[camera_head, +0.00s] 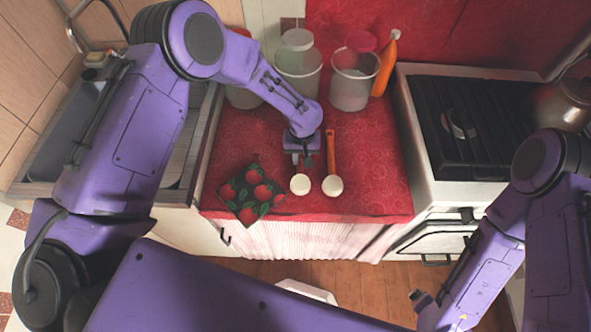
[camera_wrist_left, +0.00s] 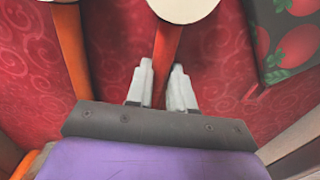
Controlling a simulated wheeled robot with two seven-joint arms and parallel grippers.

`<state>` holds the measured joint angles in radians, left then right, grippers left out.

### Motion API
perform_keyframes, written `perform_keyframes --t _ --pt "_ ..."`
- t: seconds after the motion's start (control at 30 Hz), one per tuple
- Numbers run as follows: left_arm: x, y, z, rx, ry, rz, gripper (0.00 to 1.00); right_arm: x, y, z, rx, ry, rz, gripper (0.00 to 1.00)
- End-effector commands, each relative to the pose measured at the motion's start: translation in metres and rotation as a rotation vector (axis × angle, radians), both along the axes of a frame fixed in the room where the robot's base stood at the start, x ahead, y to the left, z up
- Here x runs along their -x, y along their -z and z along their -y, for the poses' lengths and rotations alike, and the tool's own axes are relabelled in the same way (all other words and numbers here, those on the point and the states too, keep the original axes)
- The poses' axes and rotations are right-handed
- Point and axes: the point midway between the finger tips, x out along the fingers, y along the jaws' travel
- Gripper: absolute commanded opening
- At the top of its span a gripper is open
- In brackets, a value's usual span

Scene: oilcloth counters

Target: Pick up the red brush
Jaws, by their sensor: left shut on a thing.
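The red brush has a pale round head (camera_head: 300,184) and a red handle, which shows in the left wrist view (camera_wrist_left: 167,45). It is at the front of the red counter. My left gripper (camera_head: 303,159) is over its handle, pointing down. In the left wrist view the fingers (camera_wrist_left: 162,70) stand on both sides of the handle, shut on it. The rear of the handle is hidden by the gripper. I cannot tell whether the brush touches the cloth.
An orange-handled brush (camera_head: 331,160) lies close beside, to the right. A dark potholder with red fruit (camera_head: 251,194) lies to the left. Clear containers (camera_head: 350,90) and an orange bottle (camera_head: 385,65) stand at the back. A stove (camera_head: 470,125) is right, a sink (camera_head: 60,135) left.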

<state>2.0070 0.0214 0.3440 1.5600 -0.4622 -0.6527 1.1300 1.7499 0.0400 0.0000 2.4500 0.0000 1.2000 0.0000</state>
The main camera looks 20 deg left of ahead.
Motion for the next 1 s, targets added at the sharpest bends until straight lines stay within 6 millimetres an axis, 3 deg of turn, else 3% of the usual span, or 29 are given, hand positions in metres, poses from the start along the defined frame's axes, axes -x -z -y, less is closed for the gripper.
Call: perform_keyframes --t 0.27,0.43,0.63,0.8,1.0 --pt "-0.001 -0.007 -0.001 -0.001 -0.001 0.002 0.00 0.000 0.001 0.000 0.000 0.000 0.000 1.00" --pt "0.002 -0.036 -0.002 -0.001 -0.002 0.004 0.00 0.000 0.007 0.000 0.000 0.000 0.000 1.00" --pt "0.046 -0.090 -0.021 -0.001 -0.002 0.006 0.00 0.000 0.019 0.000 0.000 0.000 0.000 1.00" --pt "0.092 -0.111 -0.040 -0.001 -0.002 0.004 0.00 0.000 0.028 0.000 0.000 0.000 0.000 1.00" --pt "0.122 -0.127 -0.053 0.000 -0.003 0.001 0.00 0.000 0.030 0.000 0.000 0.000 0.000 1.00"
